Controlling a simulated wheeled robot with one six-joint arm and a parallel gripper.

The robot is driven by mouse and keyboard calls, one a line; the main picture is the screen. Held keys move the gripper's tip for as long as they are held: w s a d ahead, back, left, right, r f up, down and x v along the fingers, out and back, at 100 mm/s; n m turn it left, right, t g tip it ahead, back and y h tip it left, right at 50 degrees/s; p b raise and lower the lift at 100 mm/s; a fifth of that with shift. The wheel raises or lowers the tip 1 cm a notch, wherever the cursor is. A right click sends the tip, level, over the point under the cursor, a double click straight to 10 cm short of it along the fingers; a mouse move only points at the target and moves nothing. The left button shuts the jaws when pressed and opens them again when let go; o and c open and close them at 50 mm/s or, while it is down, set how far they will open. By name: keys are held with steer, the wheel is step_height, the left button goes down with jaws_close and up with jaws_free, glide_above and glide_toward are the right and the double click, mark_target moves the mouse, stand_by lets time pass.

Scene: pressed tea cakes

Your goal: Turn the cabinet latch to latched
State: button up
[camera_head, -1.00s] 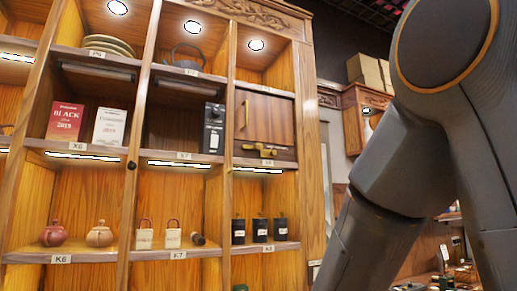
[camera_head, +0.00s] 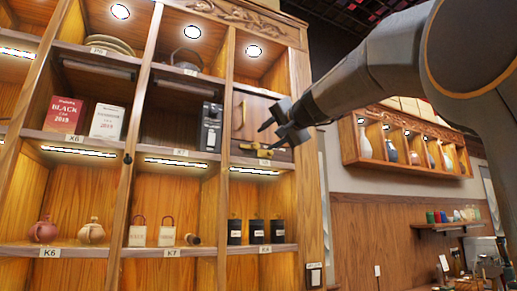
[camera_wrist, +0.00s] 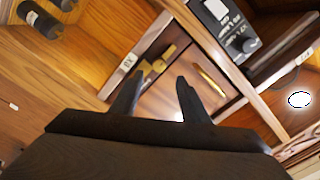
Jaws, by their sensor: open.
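The cabinet (camera_head: 262,108) is a brown wooden door in the upper right cubby of the shelf, with an upright brass bar handle (camera_head: 242,113). The brass latch (camera_head: 257,147) sits along its lower edge, lying roughly level in the head view. In the wrist view the latch (camera_wrist: 158,62) is ahead of my fingers, nearer the left one, and the handle (camera_wrist: 209,79) is further right. My gripper (camera_head: 272,127) is open and empty, in front of the door's right part. Its two dark fingers (camera_wrist: 158,88) are apart. I cannot tell the exact gap to the latch.
A black box (camera_head: 211,127) stands in the cubby left of the door. Black canisters (camera_head: 257,231) stand on the shelf below. Shelf dividers frame the door closely. A wall shelf with vases (camera_head: 405,145) is to the right.

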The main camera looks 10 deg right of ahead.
mark_target(257, 145)
steer(key=p+x, duration=0.3)
steer(key=x, duration=0.4)
steer(key=shift+w+f, duration=0.1)
steer(key=shift+w, duration=0.25)
steer(key=c, duration=1.1)
